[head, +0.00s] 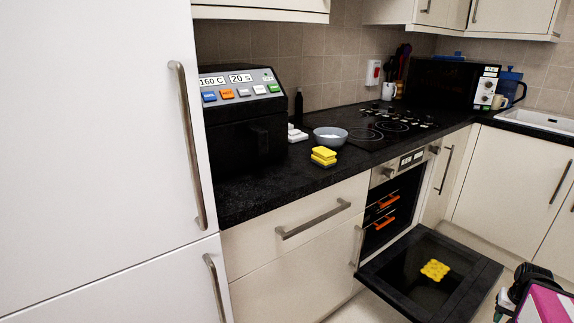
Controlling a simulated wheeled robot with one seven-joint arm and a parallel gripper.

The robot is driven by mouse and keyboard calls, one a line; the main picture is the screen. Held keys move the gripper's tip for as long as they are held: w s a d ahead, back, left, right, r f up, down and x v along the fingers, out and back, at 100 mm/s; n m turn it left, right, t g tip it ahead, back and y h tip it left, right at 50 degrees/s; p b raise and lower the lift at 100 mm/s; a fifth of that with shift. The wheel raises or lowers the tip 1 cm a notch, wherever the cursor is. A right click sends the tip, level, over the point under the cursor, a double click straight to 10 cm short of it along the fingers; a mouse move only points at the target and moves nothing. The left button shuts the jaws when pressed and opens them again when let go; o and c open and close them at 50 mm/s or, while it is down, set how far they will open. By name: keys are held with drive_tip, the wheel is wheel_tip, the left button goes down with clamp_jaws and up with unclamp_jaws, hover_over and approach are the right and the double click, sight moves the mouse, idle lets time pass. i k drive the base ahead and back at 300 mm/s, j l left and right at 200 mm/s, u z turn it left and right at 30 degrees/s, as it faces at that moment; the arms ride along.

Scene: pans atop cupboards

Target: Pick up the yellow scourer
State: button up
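Two yellow scourers with dark undersides, stacked slightly askew (323,156), lie near the front edge of the black worktop, in front of a grey bowl. A separate flat yellow piece with a wavy outline (435,270) lies on the lowered oven door; I cannot tell if it is also a scourer. My gripper (505,302) shows only partly at the bottom right corner, to the right of the oven door and apart from all the yellow things. Its fingers are not clear, so I cannot tell whether it is open or shut.
The open oven door (390,277) juts out low across the floor. A black air fryer (240,135) stands left of the scourers, the grey bowl (331,137) and hob (385,130) behind and right. A tall white cupboard (90,130) fills the left side.

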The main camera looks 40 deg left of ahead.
sight(324, 157)
drive_tip(key=u, duration=1.7)
drive_tip(key=j+u, duration=0.15)
drive_tip(key=j, duration=0.15)
drive_tip(key=k+j+z, duration=0.2)
drive_tip(key=j+z, duration=0.2)
drive_tip(key=j, duration=0.2)
drive_tip(key=k+j+z, duration=0.2)
drive_tip(key=i+j, duration=0.1)
